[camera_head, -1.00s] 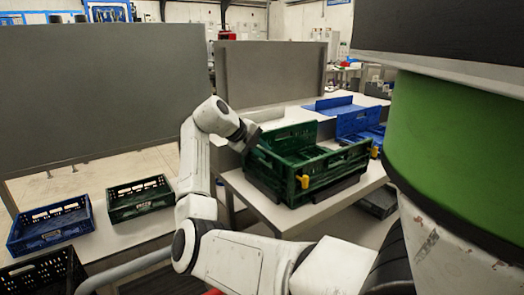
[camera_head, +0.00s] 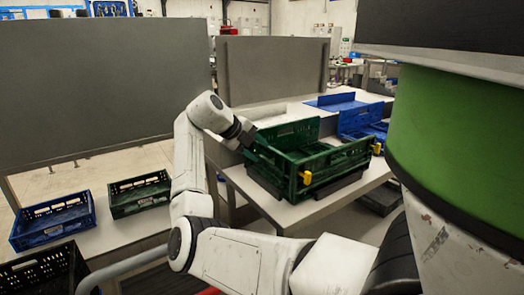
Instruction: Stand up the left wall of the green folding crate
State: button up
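The green folding crate (camera_head: 318,184) sits on a white table right of the picture's middle. Its front wall with yellow latches and its back wall (camera_head: 292,133) stand upright. The left wall (camera_head: 264,160) is partly hidden by my gripper; it looks tilted, but its exact angle is hard to tell. My gripper (camera_head: 250,143) is at the crate's left side, close to the left wall's upper edge. Its fingers are dark and small against the crate, so I cannot tell whether they are open or shut, or whether they touch the wall.
Blue folding crates (camera_head: 360,123) lie behind the green one on the white tables. At left, a blue crate (camera_head: 52,232) and another green crate (camera_head: 141,207) stand on a lower surface, with a black crate (camera_head: 45,276) in front. Grey panels (camera_head: 100,95) rise behind.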

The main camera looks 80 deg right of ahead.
jog(key=v, duration=0.7)
jog(key=shift+r, duration=0.55)
